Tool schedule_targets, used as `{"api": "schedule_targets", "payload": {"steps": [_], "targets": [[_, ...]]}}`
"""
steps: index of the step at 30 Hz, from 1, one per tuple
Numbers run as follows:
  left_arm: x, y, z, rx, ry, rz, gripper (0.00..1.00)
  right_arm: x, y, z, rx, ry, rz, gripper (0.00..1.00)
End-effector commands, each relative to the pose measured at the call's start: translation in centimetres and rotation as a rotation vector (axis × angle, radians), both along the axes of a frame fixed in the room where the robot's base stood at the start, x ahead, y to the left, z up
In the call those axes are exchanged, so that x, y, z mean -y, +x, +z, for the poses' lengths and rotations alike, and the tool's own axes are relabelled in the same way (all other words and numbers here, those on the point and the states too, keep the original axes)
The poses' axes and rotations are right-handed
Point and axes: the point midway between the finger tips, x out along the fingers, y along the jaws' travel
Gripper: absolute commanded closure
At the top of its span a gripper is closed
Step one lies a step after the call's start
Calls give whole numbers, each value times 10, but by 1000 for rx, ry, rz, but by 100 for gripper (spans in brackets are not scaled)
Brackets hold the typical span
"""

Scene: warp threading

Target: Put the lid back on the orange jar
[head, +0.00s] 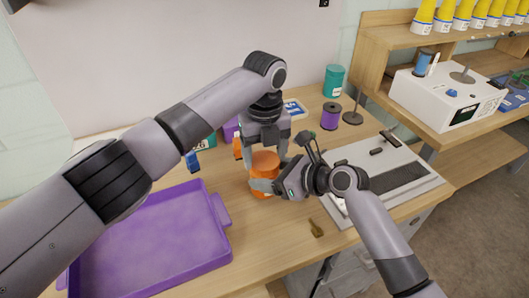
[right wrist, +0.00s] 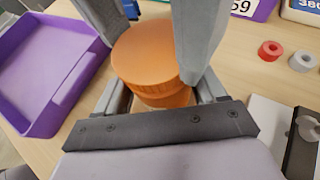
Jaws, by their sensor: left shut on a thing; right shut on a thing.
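The orange jar (head: 264,184) stands on the wooden table, with its orange lid (head: 265,160) at its top. In the right wrist view the round lid (right wrist: 152,48) covers the jar's mouth, and the jar (right wrist: 168,98) shows as a band below it. I cannot tell whether the lid is fully seated. My left gripper (head: 263,152) points down from above, shut on the lid with a finger on either side. My right gripper (head: 270,183) comes from the right, low, shut on the jar's body. The fingers hide parts of both.
A purple tray (head: 165,240) lies left of the jar. A grey-topped device (head: 400,165) lies to the right, with a small brown tool (head: 316,228) in front. A purple spool (head: 331,116) and a teal container (head: 333,80) stand behind. Red (right wrist: 270,50) and white (right wrist: 303,62) rings lie nearby.

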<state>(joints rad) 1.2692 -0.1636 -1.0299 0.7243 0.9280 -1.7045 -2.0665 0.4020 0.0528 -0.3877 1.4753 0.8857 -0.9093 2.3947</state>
Motion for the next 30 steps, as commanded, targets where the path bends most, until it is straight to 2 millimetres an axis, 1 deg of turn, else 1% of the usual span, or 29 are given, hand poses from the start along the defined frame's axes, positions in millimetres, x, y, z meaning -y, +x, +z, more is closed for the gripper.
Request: {"api": "schedule_targets", "payload": {"steps": [1,9,15,18,21,29,30], "targets": [[0,0,1,0,-1,-74,58,1,0,-1,-1,-2,-1,100],[1,0,1,1,0,-502,58,1,0,-1,-1,-1,-1,100],[1,0,0,1,0,-778,58,1,0,-1,-2,-2,0,100],[1,0,0,1,-1,-860,58,1,0,-1,-2,-2,0,100],[1,0,0,1,-1,-898,58,1,0,-1,-2,-2,0,100],[1,0,0,1,-1,-903,58,1,0,-1,-2,-2,-1,100],[1,0,1,1,-1,-903,27,1,0,-1,-2,-2,-1,100]]}}
